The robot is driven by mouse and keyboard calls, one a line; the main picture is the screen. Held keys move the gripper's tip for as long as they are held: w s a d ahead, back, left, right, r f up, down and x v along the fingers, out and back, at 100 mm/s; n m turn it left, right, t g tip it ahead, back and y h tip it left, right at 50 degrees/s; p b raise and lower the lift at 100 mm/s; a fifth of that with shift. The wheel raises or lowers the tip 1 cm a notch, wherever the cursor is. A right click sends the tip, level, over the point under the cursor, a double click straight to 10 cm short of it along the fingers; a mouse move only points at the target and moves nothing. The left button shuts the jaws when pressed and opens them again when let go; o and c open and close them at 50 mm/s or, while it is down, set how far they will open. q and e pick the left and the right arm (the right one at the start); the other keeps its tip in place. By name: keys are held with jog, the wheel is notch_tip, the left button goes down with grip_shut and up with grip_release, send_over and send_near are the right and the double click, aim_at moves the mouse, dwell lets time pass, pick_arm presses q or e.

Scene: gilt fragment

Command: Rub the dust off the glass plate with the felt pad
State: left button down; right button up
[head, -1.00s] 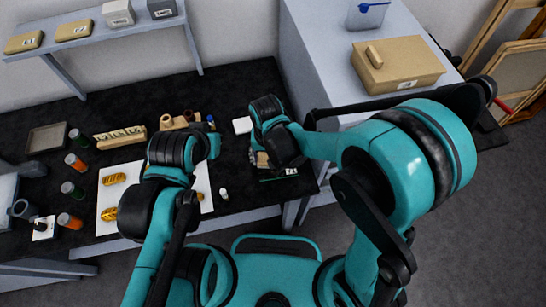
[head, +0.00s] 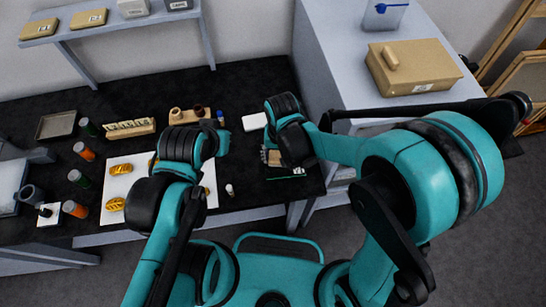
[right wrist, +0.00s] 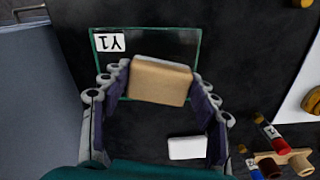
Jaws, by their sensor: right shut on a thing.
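The felt pad (right wrist: 160,80), a tan block, is gripped between the fingers of my right gripper (right wrist: 158,82). In the right wrist view it covers the lower middle of the glass plate (right wrist: 140,40); I cannot tell whether it touches the plate. The plate is a dark, clear rectangle with greenish edges and a white Y1 label (right wrist: 109,42). I cannot make out dust on it. In the head view my right gripper (head: 271,157) is over the plate's left part, near the table's right end. My left arm hangs over the white sheet, and its fingers are hidden.
A white flat block (right wrist: 187,148) lies close by the plate. A wooden holder with bottles (head: 192,115), a small vial (head: 229,190) and a white sheet (head: 119,184) with gilt pieces are to the left. A grey cabinet (head: 330,60) bearing a lidded box (head: 412,68) stands right.

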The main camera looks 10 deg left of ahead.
jog(key=shift+w+d, duration=0.3)
jog(key=shift+d, duration=0.7)
jog(key=shift+w+d, duration=0.25)
jog(key=shift+d, duration=0.7)
jog(key=shift+r, duration=0.1)
jog(key=shift+r+p, duration=2.2)
jog(key=shift+r, duration=0.8)
notch_tip(320, 180, up, 3)
jog(key=shift+f+p, duration=0.1)
jog(key=shift+p, duration=1.05)
jog(key=shift+a, duration=0.15)
